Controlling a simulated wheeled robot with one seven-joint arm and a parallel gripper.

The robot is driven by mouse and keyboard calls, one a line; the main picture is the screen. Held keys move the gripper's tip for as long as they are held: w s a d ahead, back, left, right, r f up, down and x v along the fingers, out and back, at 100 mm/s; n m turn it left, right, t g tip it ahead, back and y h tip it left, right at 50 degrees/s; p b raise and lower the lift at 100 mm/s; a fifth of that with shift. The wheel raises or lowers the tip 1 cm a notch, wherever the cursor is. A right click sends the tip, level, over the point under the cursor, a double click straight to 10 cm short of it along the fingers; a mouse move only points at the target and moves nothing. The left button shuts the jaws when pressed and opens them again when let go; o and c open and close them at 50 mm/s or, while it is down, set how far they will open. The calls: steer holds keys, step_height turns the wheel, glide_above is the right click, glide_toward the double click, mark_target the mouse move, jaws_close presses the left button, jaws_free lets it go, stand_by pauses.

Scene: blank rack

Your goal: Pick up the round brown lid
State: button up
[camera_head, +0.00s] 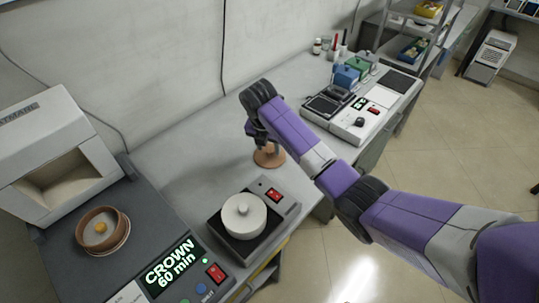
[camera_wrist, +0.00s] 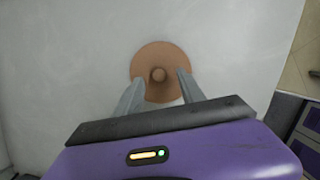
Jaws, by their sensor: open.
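The round brown lid (camera_wrist: 158,58) lies on the pale tabletop, with a small round knob (camera_wrist: 158,74) at its middle. In the head view the lid (camera_head: 269,158) shows partly below my gripper, which hides some of it. My gripper (camera_wrist: 156,85) is open above the lid, one finger on each side of the knob. The fingers appear apart from the knob; I cannot tell their exact height over the lid.
A machine with a "CROWN 60 min" display (camera_head: 172,263) and a round brown dish (camera_head: 103,232) is at left. Instruments (camera_head: 352,118) stand at right. The table behind the lid is clear.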

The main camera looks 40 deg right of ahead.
steer(key=shift+x, duration=1.15)
jaws_close()
steer(key=shift+r, duration=0.1)
